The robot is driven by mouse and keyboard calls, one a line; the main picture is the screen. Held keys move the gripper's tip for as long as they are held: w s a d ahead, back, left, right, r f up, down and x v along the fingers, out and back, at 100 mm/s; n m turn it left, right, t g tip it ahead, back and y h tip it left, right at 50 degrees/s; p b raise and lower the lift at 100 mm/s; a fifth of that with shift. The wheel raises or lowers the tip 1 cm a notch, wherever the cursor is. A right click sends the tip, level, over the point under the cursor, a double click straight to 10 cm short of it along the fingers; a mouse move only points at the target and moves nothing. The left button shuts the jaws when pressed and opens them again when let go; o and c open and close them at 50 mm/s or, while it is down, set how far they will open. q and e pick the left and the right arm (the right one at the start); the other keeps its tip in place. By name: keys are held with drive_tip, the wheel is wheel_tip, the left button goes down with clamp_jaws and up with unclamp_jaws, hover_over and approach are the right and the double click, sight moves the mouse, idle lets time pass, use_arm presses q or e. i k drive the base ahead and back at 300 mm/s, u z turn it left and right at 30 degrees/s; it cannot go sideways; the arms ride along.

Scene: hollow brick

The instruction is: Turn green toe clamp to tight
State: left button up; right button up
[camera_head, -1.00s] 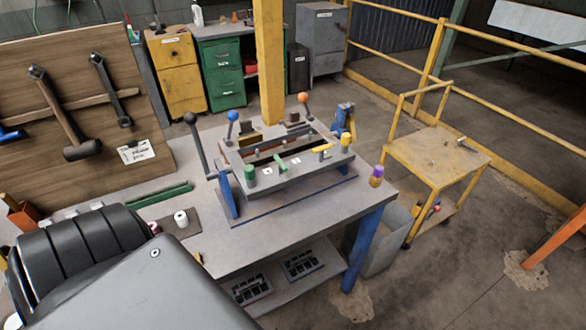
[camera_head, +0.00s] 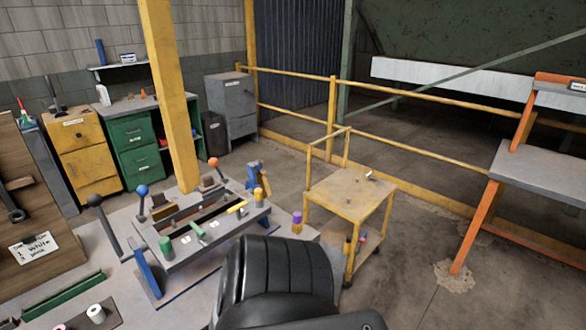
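The brick machine (camera_head: 205,250) stands on the grey workbench at lower left centre. A small green handle (camera_head: 197,230) lies on its front face, beside white labels; it looks like the green toe clamp, but its setting is too small to read. A green cylindrical knob (camera_head: 166,246) stands to its left at the machine's near corner. A yellow handle (camera_head: 237,207) is to its right. A black ribbed part of my arm fills the bottom centre, in front of the bench's right part. Neither gripper shows in this view.
Levers with black (camera_head: 95,200), blue (camera_head: 142,190) and orange (camera_head: 213,162) balls rise from the machine. A yellow post (camera_head: 170,100) stands behind it. A yellow cart (camera_head: 350,195) is to the right, with open floor beyond. A green bar (camera_head: 62,297) lies on the bench.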

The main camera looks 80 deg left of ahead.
sight(200, 233)
drive_tip(key=z, duration=0.25)
drive_tip(key=i, duration=1.4)
drive_tip(key=u, duration=3.3)
